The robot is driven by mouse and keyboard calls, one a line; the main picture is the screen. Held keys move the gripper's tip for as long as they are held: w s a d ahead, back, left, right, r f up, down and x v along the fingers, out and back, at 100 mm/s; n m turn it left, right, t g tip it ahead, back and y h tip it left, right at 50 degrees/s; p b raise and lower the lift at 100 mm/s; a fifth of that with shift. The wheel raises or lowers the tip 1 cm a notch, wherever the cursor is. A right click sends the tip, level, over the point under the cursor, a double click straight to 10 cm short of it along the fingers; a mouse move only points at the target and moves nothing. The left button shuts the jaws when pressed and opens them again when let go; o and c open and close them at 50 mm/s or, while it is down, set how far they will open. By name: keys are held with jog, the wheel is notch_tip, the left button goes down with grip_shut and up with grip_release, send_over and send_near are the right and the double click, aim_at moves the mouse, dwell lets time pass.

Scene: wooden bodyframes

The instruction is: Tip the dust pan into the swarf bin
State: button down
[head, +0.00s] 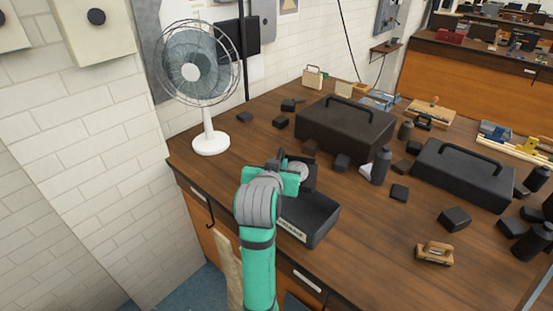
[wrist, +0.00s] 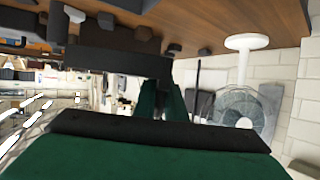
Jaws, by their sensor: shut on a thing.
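The swarf bin appears to be the black open-topped box (head: 318,228) with a pale label on its front, at the bench's front edge. My gripper (head: 284,166) is above and behind it, mostly hidden by my own wrist. It is shut on a dark thing, seemingly the dust pan (wrist: 120,62), which spans the middle of the wrist view as a black bar. Little of it shows in the head view, so I cannot tell its tilt or contents. Whether it touches the bin is also unclear.
A white fan (head: 210,140) stands at the bench's left end. A large black toolbox (head: 345,132) is behind my gripper, and another (head: 463,177) is to the right. Several dark blocks and a wooden plane (head: 434,254) lie around.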

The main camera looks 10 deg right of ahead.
aim_at(306, 178)
jog(key=shift+s+d+r+m+t+y, duration=0.4)
jog(key=shift+d+r+m+y, duration=0.3)
jog(key=shift+m, duration=0.3)
jog(key=shift+s+d+r+m+t+y, duration=0.2)
jog(key=shift+d+r+m+y, duration=0.15)
jog(key=shift+m, duration=0.2)
jog(key=shift+s+d+r+m+t+y, duration=0.25)
jog(key=shift+d+r+m, duration=0.1)
jog(key=shift+d+m, duration=0.15)
jog(key=shift+s+d+r+m+t+y, duration=0.1)
jog(key=shift+s+d+m+t+y, duration=0.15)
jog(key=shift+d+m, duration=0.3)
jog(key=shift+s+d+m+t+y, duration=0.1)
jog(key=shift+d+m+t+y, duration=0.15)
jog(key=shift+m, duration=0.35)
jog(key=shift+s+d+r+m+t+y, duration=0.2)
jog(key=shift+d+m+t, duration=0.1)
jog(key=shift+d+m, duration=0.3)
jog(key=shift+s+d+r+m+t+y, duration=0.1)
jog(key=shift+s+d+m+t+y, duration=0.15)
jog(key=shift+d+m, duration=0.3)
jog(key=shift+f, duration=0.1)
